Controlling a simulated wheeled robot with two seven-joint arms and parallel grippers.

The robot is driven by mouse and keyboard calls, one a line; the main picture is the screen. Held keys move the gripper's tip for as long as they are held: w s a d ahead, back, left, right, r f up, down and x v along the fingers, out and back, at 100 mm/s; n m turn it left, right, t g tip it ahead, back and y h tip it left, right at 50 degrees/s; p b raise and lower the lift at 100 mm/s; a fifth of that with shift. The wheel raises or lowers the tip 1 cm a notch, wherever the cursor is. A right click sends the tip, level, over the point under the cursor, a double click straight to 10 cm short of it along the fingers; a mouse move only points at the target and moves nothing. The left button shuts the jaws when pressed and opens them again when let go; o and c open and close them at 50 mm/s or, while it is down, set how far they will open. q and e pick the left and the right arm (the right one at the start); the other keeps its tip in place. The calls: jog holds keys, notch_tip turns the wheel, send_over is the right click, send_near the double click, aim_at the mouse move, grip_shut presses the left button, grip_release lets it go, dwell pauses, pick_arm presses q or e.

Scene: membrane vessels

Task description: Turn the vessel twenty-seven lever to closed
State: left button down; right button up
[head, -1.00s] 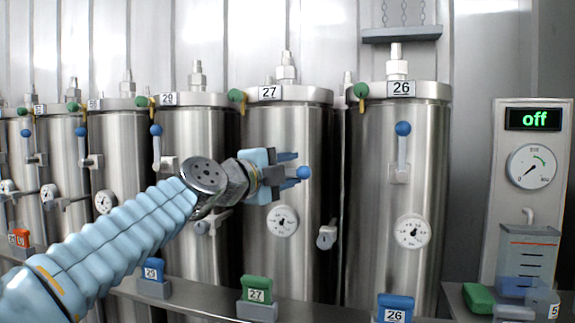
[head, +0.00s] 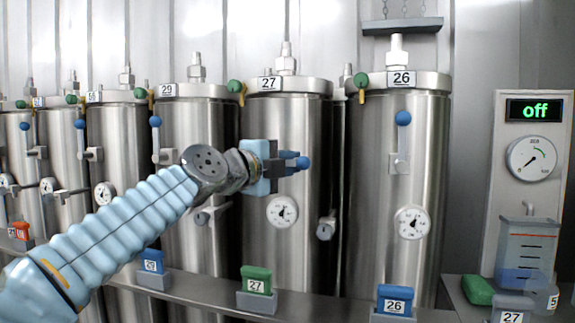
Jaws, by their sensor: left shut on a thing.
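Vessel 27 (head: 300,120) is a steel cylinder with a "27" label on its top rim. Its lever has a blue ball knob (head: 303,163), which sticks out to the right, so the lever looks about level. My left gripper (head: 289,162) reaches in from the left and is shut on the lever just left of the knob. Its dark fingers and pale blue body hide the rest of the lever and its valve. My right gripper is not in view.
Vessel 26 (head: 396,270) stands to the right with its lever (head: 403,140) upright. Vessel 29 (head: 196,120) stands to the left, lever also upright. A gauge (head: 282,212) sits below my gripper. A green tag marked 27 (head: 257,279) stands on the front ledge. A panel display (head: 534,109) reads "off".

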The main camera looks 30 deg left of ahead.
pick_arm(q)
jog(key=shift+f, duration=0.1)
jog(key=c, duration=1.1)
grip_release()
jog(key=shift+s, duration=0.1)
jog(key=s+a+b, duration=0.2)
jog(key=s+b, duration=0.1)
jog(key=s, duration=1)
jog(key=shift+s+a, duration=0.15)
jog(key=shift+s, duration=0.1)
